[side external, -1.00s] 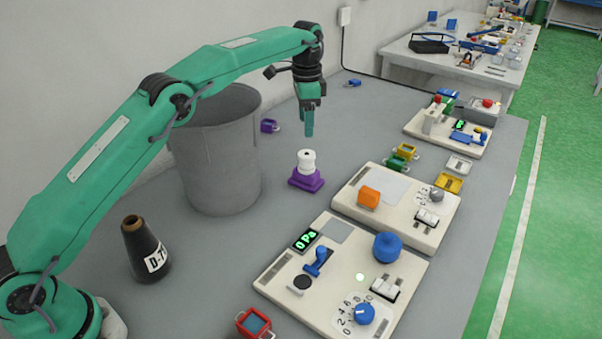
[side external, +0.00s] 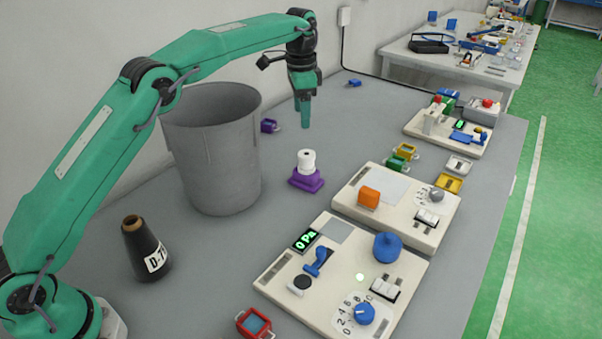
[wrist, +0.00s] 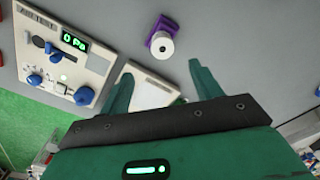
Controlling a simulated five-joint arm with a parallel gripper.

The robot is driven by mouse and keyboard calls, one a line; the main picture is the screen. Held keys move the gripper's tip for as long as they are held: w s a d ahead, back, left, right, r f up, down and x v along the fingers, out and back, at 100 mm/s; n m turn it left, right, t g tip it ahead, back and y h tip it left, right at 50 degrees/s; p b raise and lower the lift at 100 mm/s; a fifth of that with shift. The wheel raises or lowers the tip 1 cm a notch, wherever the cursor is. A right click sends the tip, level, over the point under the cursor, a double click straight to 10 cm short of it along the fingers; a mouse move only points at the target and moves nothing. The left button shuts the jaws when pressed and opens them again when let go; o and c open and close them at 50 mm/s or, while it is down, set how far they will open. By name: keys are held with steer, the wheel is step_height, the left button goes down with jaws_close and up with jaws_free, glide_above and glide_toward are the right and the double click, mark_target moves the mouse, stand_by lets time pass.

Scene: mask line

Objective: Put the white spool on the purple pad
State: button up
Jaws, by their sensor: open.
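The white spool (side external: 306,161) stands upright on the purple pad (side external: 306,181) near the middle of the table. In the wrist view the white spool (wrist: 162,46) is seen end-on and covers part of the purple pad (wrist: 163,24). My gripper (side external: 305,126) hangs above and behind the spool, fingers pointing down, clear of it. In the wrist view my gripper (wrist: 157,80) has its two green fingers spread apart with nothing between them, and the spool is beyond them.
A grey bin (side external: 213,150) and a black cone (side external: 145,248) stand left of the pad. Control panels (side external: 395,207) with knobs and switches lie to the right. A small purple box (side external: 269,125) lies behind. The table around the pad is mostly bare.

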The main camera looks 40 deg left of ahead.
steer(key=s+a+r+n+t, duration=0.1)
steer(key=s+r+n, duration=0.1)
steer(key=s+r, duration=0.55)
steer(key=s+a+r+n+t, duration=0.2)
steer(key=s+r, duration=0.3)
steer(key=s, duration=0.6)
steer(key=s+f+n+t, duration=0.1)
steer(key=s+f, duration=0.3)
steer(key=s, duration=0.7)
steer(key=s+a+f+n+t, duration=0.1)
steer(key=s+f+n, duration=0.2)
steer(key=s, duration=0.7)
steer(key=shift+s+a+f, duration=0.25)
steer(key=shift+s+f, duration=0.1)
steer(key=shift+f, duration=0.4)
